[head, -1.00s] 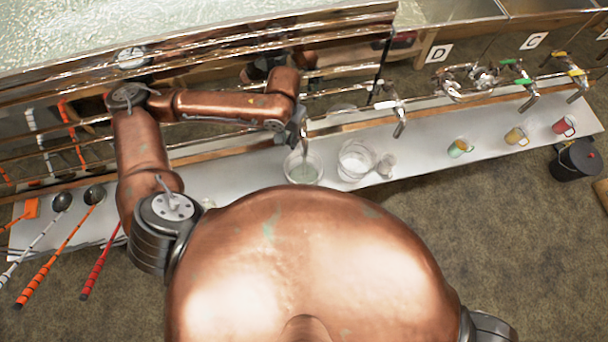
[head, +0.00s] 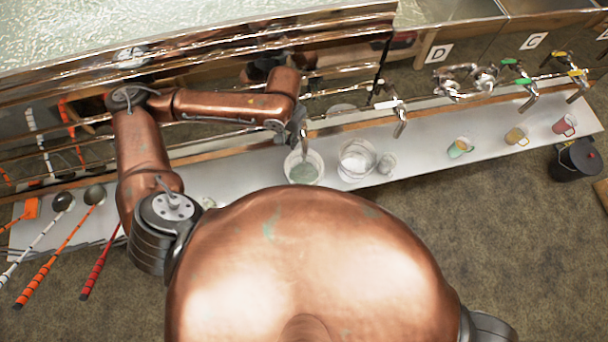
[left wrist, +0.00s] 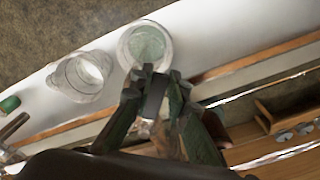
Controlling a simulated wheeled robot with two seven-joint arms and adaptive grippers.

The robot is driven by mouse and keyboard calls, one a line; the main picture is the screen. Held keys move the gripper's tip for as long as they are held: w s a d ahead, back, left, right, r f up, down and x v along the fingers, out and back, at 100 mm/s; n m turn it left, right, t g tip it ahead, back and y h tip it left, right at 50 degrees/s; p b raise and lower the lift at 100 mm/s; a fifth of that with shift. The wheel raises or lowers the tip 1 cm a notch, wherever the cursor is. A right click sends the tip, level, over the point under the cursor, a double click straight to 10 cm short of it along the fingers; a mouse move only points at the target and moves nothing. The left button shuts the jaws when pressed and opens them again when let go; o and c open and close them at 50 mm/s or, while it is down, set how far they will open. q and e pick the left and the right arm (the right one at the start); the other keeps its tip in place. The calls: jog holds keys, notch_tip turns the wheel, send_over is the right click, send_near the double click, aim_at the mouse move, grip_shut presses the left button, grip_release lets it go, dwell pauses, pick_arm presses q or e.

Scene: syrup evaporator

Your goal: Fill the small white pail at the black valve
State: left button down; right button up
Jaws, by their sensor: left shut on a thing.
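A small white pail (head: 304,182) stands on the pale shelf below my left gripper (head: 302,136). Greenish liquid shows inside the pail, and it also shows in the left wrist view (left wrist: 146,43), just beyond the fingertips. In the left wrist view my left gripper (left wrist: 156,78) is shut on a dark handle, the black valve (left wrist: 155,96). The fingers hide much of the valve, and its spout and any stream are hard to make out. My right gripper is not in view.
A white-handled tap (head: 388,104) is further right. The shelf (head: 420,160) is partly clear.

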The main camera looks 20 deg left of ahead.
pick_arm(q)
jog(key=shift+w+r, duration=0.15)
dwell(0.3)
jog(key=a+m, duration=0.2)
jog(key=m, duration=0.1)
jog(key=shift+w, duration=0.25)
jog(key=a+m, duration=0.1)
jog(key=w+a+m, duration=0.1)
jog(key=shift+m, duration=0.4)
